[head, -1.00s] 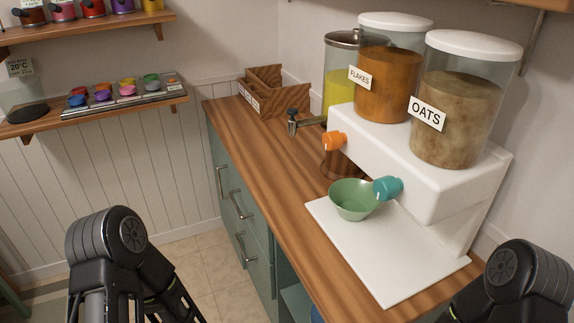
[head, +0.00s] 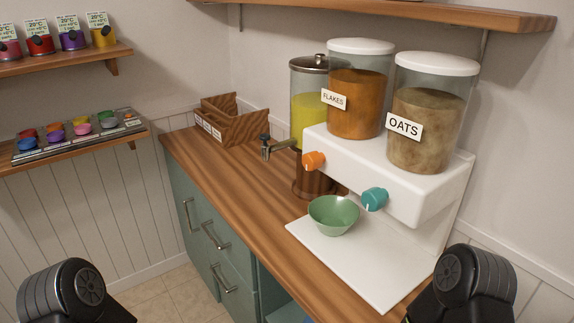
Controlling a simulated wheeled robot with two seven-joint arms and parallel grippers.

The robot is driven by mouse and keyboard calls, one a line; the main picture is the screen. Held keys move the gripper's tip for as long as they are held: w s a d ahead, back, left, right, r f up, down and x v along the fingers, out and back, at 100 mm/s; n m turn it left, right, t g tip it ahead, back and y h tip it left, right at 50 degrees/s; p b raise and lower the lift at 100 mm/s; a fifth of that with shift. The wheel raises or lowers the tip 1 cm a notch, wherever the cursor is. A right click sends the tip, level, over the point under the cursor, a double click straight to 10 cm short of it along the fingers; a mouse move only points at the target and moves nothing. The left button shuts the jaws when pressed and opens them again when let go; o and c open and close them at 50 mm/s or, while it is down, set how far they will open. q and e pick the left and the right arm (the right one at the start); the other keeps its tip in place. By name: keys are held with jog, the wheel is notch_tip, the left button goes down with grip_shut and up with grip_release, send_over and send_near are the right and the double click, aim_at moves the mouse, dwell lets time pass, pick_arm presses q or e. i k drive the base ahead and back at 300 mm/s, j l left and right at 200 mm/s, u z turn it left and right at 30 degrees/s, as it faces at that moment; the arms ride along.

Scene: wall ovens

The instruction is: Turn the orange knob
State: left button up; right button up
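The orange knob (head: 313,161) sticks out of the front of the white cereal dispenser (head: 432,196), below the container labelled FLAKES (head: 357,110). A teal knob (head: 374,199) sits to its right, below the container labelled OATS (head: 432,150). A green bowl (head: 333,215) stands on the white base board (head: 372,272), nearer the teal knob. Dark links of my two arms show at the bottom left and bottom right corners. Neither gripper shows in the head view, and nothing of mine touches the knob.
A wooden box (head: 232,124) is at the counter's far end. The wooden counter (head: 215,175) is clear at front left. A shelf (head: 430,12) hangs above.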

aim_at(313, 160)
jog(key=i+j+z, duration=0.35)
jog(key=j, duration=1.2)
jog(key=k+j+z, duration=0.1)
jog(key=j+z, duration=0.2)
jog(key=j, duration=1.25)
